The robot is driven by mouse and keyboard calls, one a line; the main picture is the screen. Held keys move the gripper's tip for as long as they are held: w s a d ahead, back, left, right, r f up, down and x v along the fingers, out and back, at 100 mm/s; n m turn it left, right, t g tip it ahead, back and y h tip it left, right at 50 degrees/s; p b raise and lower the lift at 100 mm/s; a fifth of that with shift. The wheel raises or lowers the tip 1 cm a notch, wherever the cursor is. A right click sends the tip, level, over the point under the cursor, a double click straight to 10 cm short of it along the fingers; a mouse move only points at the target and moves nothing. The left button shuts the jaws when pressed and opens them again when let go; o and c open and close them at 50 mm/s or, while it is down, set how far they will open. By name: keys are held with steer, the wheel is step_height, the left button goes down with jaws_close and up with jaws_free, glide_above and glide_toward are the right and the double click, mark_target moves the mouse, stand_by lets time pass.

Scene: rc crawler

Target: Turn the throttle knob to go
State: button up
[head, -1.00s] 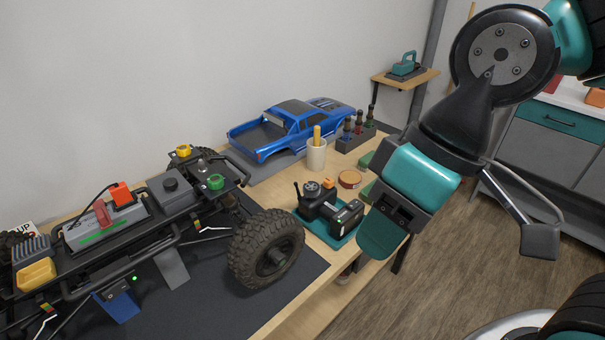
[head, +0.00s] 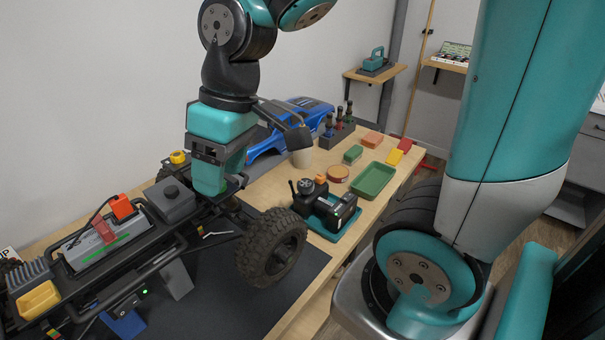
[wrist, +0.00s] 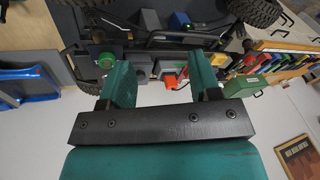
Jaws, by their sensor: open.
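The crawler chassis (head: 150,232) with big black tyres stands at the left of the bench. On it are a grey box with a dark round knob (head: 172,193), an orange-red block (head: 121,206) and a green knob, partly hidden behind my gripper in the head view and clear in the wrist view (wrist: 107,60). A dark controller (head: 335,210) with a round wheel (head: 306,186) sits on a teal stand. No label shows which is the throttle knob. My gripper (head: 209,185) points down over the chassis, beside the grey box. In the wrist view its fingers (wrist: 162,75) are apart, with nothing held.
A blue truck body (head: 290,125) lies behind my gripper. A large tyre (head: 271,247) stands right of the gripper.

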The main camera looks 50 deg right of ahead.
steer(key=w+d+f+m+h, duration=0.1)
steer(key=w+d+f+m, duration=0.15)
steer(key=w+d, duration=0.95)
steer(key=m+h+p, duration=0.1)
steer(key=m+h, duration=0.1)
glide_above(320, 176)
step_height(320, 176, down, 8)
steer(key=shift+g, duration=0.4)
step_height(320, 176, down, 17)
steer(key=p, duration=0.3)
steer(key=shift+c, duration=0.5)
steer(key=c, duration=0.8)
steer(key=shift+c, duration=0.2)
